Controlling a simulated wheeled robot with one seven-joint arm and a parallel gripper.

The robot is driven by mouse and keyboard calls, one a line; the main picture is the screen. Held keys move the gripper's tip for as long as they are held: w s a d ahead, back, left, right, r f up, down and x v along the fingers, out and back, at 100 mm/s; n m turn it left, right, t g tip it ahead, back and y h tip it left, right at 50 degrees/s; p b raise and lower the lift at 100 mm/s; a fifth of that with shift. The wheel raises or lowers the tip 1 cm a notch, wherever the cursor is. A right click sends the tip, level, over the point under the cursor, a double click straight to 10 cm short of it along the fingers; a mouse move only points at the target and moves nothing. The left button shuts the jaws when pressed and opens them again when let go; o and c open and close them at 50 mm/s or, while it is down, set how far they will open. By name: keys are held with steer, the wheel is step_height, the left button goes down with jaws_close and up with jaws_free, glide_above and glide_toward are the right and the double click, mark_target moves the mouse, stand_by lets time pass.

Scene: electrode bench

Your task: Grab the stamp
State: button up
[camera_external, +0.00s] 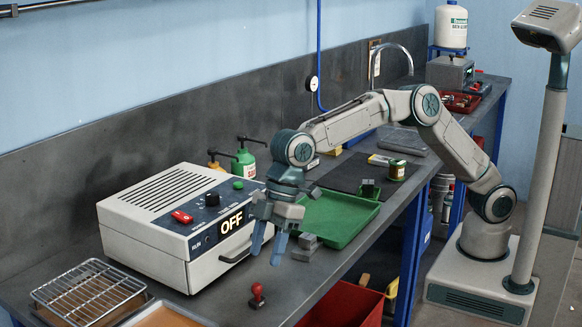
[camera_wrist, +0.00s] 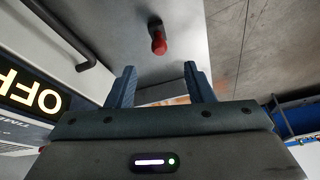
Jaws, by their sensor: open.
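The stamp (camera_external: 257,291) is small and red with a dark foot. It stands upright on the dark bench top near the front edge. My gripper (camera_external: 267,256) is open and empty, with its blue-grey fingers pointing down. In the external view the fingertips appear above the stamp and slightly to its right, apart from it. In the wrist view the stamp (camera_wrist: 158,40) lies beyond the fingertips of my gripper (camera_wrist: 159,76), roughly centred between them.
A white oven-like box (camera_external: 180,222) marked OFF stands close left of my gripper. A wire rack (camera_external: 88,291) lies at the front left. Grey blocks (camera_external: 306,246) and a green tray (camera_external: 335,218) are to the right. A red bin (camera_external: 345,305) sits below the bench edge.

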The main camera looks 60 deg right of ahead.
mark_target(258, 284)
steer(key=p+x, duration=0.1)
steer(key=x, duration=0.8)
steer(key=shift+d+f, duration=0.1)
steer(key=shift+f, duration=0.15)
jaws_close()
